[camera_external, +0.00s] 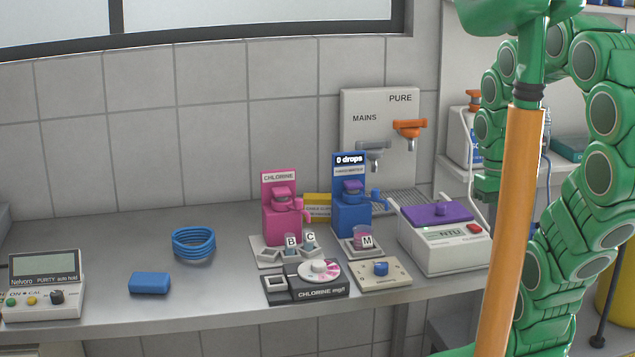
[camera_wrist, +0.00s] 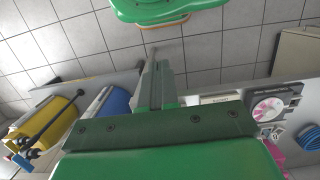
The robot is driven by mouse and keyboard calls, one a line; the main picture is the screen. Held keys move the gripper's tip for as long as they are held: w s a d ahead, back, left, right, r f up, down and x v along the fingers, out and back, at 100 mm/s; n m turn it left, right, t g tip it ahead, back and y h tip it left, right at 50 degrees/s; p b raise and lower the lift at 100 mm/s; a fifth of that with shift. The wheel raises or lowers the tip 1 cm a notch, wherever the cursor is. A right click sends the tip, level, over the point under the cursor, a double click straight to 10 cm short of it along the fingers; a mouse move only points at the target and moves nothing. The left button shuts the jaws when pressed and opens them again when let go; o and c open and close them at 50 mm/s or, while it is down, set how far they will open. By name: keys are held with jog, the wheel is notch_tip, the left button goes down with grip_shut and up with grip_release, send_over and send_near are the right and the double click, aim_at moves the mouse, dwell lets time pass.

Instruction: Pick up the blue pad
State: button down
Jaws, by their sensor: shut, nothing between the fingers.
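The blue pad (camera_external: 150,283) is a small rounded block lying flat on the grey bench (camera_external: 110,318), toward the front left in the external view. It sits between the purity meter and the coil of blue tubing, apart from both. I cannot make it out in the wrist view. My gripper (camera_wrist: 154,62) has its grey-green fingers together and empty in the wrist view, with tiled floor beyond them. In the external view my green arm stands at the far right, well away from the pad; the fingers cannot be clearly made out there.
The purity meter (camera_external: 42,290) is left of the pad and the blue tubing coil (camera_external: 194,243) behind it. The chlorine dial box (camera_external: 318,283), pink dispenser (camera_external: 281,212), blue dispenser (camera_external: 351,212) and purple-topped NTU meter (camera_external: 445,245) crowd the right. Bench around the pad is clear.

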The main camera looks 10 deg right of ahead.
dwell(0.4)
jog(key=shift+c, duration=0.4)
grip_release()
